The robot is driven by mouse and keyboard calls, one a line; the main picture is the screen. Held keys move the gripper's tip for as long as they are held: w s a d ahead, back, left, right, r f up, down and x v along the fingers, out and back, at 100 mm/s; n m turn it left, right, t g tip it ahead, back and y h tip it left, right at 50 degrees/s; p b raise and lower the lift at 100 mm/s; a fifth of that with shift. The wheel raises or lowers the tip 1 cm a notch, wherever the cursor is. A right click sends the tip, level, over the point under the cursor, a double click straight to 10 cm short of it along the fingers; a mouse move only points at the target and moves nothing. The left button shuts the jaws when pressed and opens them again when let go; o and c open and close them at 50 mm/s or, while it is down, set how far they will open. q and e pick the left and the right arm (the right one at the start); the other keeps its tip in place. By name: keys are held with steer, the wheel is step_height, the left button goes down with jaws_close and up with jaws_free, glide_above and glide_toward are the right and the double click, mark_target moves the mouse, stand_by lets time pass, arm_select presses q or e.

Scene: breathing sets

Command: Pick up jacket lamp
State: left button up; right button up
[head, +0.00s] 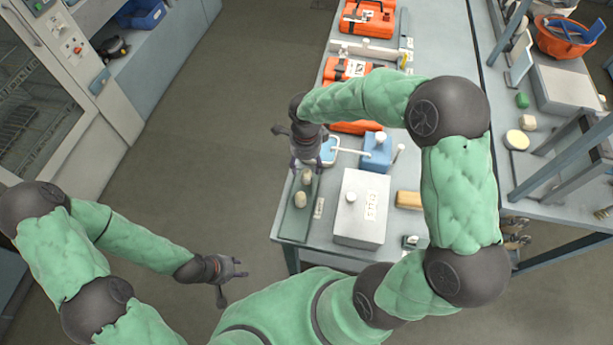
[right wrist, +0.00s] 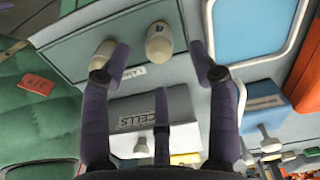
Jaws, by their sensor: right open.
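Two small cream rounded pieces, which look like the lamps, stand on a green tray (head: 287,222) at the table's near left corner. The farther piece (head: 307,177) is just below my right gripper (head: 305,163); the nearer piece (head: 300,200) is beside it. In the right wrist view, the open fingers (right wrist: 161,62) flank one piece with a dark mark (right wrist: 159,42), without visibly gripping it. The other piece (right wrist: 103,52) is by the left finger, which partly covers it. My left gripper (head: 232,285) is open and empty, over the floor left of the table.
A grey box (head: 351,225), labelled CELLS in the right wrist view (right wrist: 130,118), stands right of the tray. Orange cases (head: 367,18) line the far table. The floor at left is clear.

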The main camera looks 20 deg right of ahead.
mark_target(306, 171)
steer(key=shift+w+f, duration=0.1)
steer(key=shift+f, duration=0.8)
steer(key=shift+s+f+b, duration=0.2)
steer(key=shift+f+b, duration=0.4)
steer(key=shift+f, duration=2.05)
jaws_close()
